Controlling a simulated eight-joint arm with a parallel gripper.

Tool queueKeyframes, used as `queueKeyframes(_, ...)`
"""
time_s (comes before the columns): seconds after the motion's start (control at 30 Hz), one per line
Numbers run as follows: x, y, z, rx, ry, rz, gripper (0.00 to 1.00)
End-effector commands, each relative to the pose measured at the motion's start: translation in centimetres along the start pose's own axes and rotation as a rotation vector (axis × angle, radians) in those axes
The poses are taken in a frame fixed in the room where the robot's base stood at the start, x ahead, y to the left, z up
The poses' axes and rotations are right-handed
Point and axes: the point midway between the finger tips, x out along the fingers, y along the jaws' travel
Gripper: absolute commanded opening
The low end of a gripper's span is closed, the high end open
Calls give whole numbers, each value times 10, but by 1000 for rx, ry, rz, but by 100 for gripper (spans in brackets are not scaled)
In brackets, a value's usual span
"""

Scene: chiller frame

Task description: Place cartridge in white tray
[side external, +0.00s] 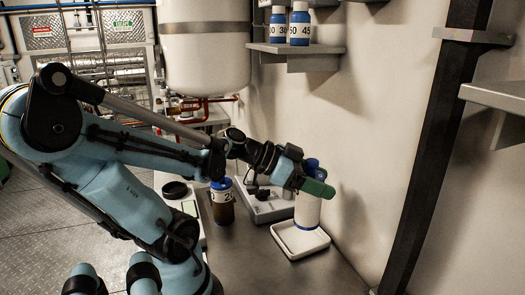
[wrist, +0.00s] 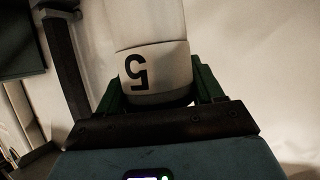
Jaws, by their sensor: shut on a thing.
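The white cartridge (side external: 307,211) stands upright in my gripper (side external: 316,186), with a blue band at its lower end. The green fingers are shut on its upper part. The lower end is over or in the white tray (side external: 287,249), a shallow square tray on the bench; I cannot tell whether it touches the tray floor. In the wrist view the cartridge (wrist: 150,45) fills the space between the green fingers, and a label with a black 5 shows upside down.
A dark bottle with a blue cap (side external: 222,204) stands on the bench (side external: 240,260) left of the tray. A grey-white device (side external: 262,204) sits just behind the tray. The wall is close on the right.

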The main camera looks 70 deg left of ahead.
Motion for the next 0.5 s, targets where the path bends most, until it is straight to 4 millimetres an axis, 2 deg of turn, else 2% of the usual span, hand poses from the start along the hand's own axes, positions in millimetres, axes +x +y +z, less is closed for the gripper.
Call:
queueKeyframes(0.1, 4, 34, -11, 98, 0, 205, 26)
queueKeyframes(0.23, 2, 61, -18, 180, -1, 372, 26)
queueKeyframes(0.37, -2, 76, -22, 225, -2, 469, 26)
queueKeyframes(0.5, -3, 76, -21, 242, -3, 502, 26)
